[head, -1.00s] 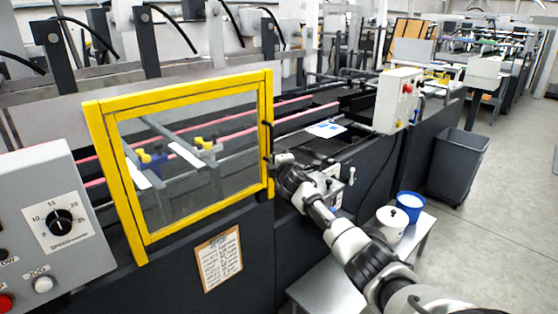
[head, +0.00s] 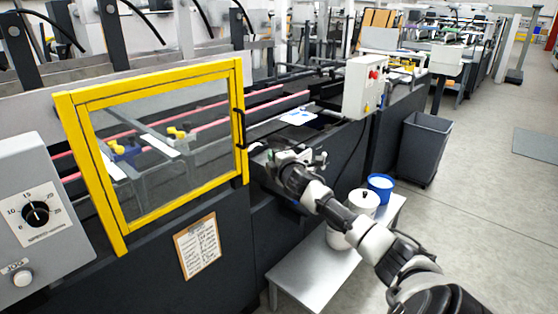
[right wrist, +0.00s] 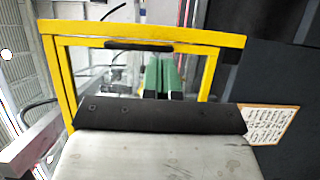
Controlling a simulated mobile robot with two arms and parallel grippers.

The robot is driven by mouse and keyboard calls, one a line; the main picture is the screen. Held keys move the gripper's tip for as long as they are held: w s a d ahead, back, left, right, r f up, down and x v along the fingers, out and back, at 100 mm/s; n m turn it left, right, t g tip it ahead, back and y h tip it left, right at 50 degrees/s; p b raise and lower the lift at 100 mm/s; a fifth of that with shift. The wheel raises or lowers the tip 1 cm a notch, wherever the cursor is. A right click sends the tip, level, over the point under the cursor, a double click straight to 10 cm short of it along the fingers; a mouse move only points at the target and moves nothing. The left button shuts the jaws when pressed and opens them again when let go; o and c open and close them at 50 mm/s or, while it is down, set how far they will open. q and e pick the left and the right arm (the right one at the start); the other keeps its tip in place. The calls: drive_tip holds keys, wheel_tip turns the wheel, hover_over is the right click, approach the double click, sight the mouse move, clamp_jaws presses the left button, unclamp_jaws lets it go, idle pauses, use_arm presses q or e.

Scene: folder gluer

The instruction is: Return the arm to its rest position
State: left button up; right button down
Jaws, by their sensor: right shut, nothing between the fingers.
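My right arm comes in from the lower right of the head view, and its gripper (head: 270,158) is beside the right edge of the yellow-framed guard (head: 122,245). The fingertips are hard to make out there. In the right wrist view the green-padded fingers (right wrist: 163,76) are shut together with nothing between them, in front of the guard's clear window. The black handle (head: 240,128) on the guard's right side stands a little left of the gripper, apparently apart from it. The guard looks closed. My left gripper is not in view.
A metal side table (head: 312,283) with a white tub (head: 364,201) and a blue tub (head: 380,186) stands beneath my right arm. A grey control box (head: 364,88) is beyond the arm, and a dark bin (head: 424,150) stands right of it.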

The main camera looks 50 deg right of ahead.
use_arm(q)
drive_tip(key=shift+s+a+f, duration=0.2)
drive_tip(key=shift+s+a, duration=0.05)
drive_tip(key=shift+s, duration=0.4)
use_arm(e)
drive_tip(key=shift+s+d+f, duration=0.15)
drive_tip(key=shift+s+d, duration=0.05)
drive_tip(key=shift+s, duration=0.4)
